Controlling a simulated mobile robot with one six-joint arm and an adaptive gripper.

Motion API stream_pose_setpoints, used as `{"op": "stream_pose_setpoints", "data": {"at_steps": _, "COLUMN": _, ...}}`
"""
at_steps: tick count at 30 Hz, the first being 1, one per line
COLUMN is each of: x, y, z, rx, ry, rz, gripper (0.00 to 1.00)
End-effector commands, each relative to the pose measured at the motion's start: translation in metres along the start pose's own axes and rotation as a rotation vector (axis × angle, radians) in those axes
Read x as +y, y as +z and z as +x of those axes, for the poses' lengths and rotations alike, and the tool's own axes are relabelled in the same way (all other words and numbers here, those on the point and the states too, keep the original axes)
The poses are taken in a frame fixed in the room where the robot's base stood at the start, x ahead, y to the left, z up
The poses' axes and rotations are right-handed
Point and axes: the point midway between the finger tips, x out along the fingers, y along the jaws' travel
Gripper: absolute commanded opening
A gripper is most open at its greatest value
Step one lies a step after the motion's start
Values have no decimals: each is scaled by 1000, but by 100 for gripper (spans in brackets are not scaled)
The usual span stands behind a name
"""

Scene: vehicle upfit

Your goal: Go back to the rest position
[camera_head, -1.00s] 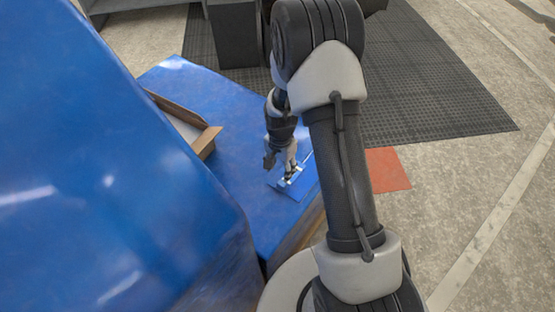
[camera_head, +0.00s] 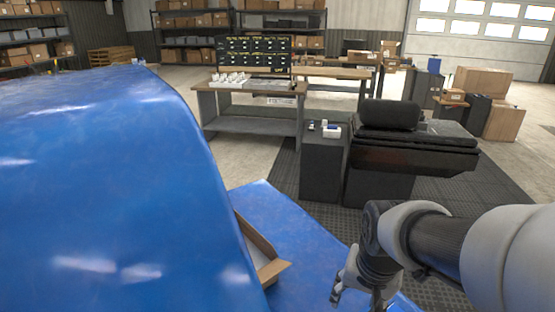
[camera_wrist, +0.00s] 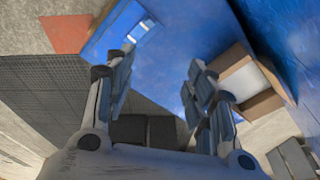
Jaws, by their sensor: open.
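My gripper (camera_head: 356,298) is low in the head view, right of the open cardboard box, with its fingertips near the bottom edge. In the wrist view my gripper (camera_wrist: 160,65) has its two fingers wide apart, with nothing between them. Beyond the left finger, a small pale item (camera_wrist: 143,27) lies on a bright blue patch of the blue-covered surface. The rest position itself is not marked in any view.
The open cardboard box (camera_head: 262,250) lies on the blue surface (camera_head: 300,232), beside the large blue body panel (camera_head: 110,190). A dark cabinet (camera_head: 322,168) and a black padded seat (camera_head: 415,135) stand beyond. A workbench (camera_head: 250,118) is farther back.

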Motion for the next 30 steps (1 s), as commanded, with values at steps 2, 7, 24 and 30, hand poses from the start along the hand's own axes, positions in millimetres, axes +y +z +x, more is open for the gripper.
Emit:
{"op": "stream_pose_setpoints", "data": {"at_steps": 2, "x": 4, "y": 19, "z": -29, "rx": 39, "ry": -16, "rz": -72, "gripper": 50}}
{"op": "stream_pose_setpoints", "data": {"at_steps": 7, "x": 17, "y": 62, "z": -70, "rx": 99, "ry": -34, "rz": -227, "gripper": 50}}
{"op": "stream_pose_setpoints", "data": {"at_steps": 24, "x": 35, "y": 114, "z": -96, "rx": 166, "ry": -43, "rz": -405, "gripper": 50}}
{"op": "stream_pose_setpoints", "data": {"at_steps": 30, "x": 33, "y": 111, "z": -96, "rx": 162, "ry": -43, "rz": -408, "gripper": 40}}
